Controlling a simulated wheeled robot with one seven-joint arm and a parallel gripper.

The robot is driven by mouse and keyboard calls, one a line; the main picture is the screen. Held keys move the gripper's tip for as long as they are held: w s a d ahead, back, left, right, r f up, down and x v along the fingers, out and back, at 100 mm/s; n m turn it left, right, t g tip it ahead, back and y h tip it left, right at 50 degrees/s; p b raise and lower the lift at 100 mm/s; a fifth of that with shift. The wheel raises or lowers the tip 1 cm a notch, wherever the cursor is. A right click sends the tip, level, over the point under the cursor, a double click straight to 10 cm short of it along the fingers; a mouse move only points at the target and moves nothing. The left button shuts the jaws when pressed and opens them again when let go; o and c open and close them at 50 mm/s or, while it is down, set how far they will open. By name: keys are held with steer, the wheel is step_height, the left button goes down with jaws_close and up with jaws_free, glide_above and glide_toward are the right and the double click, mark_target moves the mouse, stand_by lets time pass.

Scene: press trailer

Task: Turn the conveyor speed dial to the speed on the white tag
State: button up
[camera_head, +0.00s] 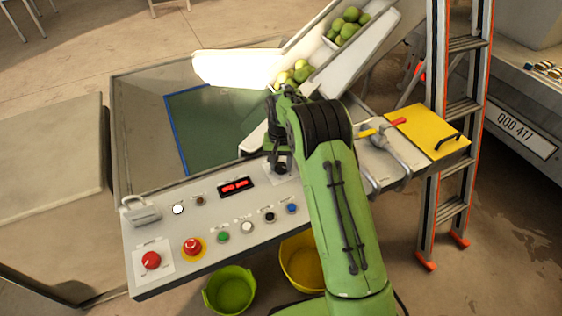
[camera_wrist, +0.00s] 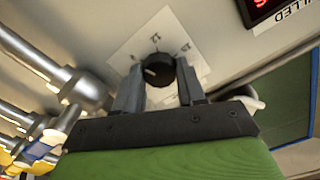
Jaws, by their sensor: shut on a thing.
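The black speed dial (camera_wrist: 157,69) sits on a white plate (camera_wrist: 130,48) with small printed marks around it. A pale pointer line on the dial points to the lower left in the wrist view; I cannot read the marks surely. My gripper (camera_wrist: 160,84) is shut on the dial, one grey finger on each side. In the head view my gripper (camera_head: 281,166) is over the panel's upper middle, on the dial's pale plate (camera_head: 268,176), and hides the dial. I cannot single out a white tag with a readable speed.
The control panel (camera_head: 215,214) carries a red display (camera_head: 236,186), a red emergency button (camera_head: 193,247), a red knob (camera_head: 151,260) and several small buttons. Metal pipes (camera_wrist: 75,78) stand close beside the dial. A ladder (camera_head: 455,120) stands right; buckets (camera_head: 229,290) sit below.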

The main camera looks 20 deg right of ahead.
mark_target(281, 166)
steer(key=m+p, duration=0.1)
steer(key=m, duration=0.4)
steer(key=shift+r+p, duration=0.1)
steer(key=shift+p, duration=0.3)
steer(key=m, duration=0.5)
steer(key=shift+m, duration=0.3)
steer(key=o, duration=1.1)
steer(key=shift+c, duration=0.2)
steer(key=shift+p, duration=0.3)
step_height(281, 166, up, 16)
steer(key=p, duration=0.3)
steer(key=shift+f+p, duration=0.2)
steer(key=shift+p, duration=0.2)
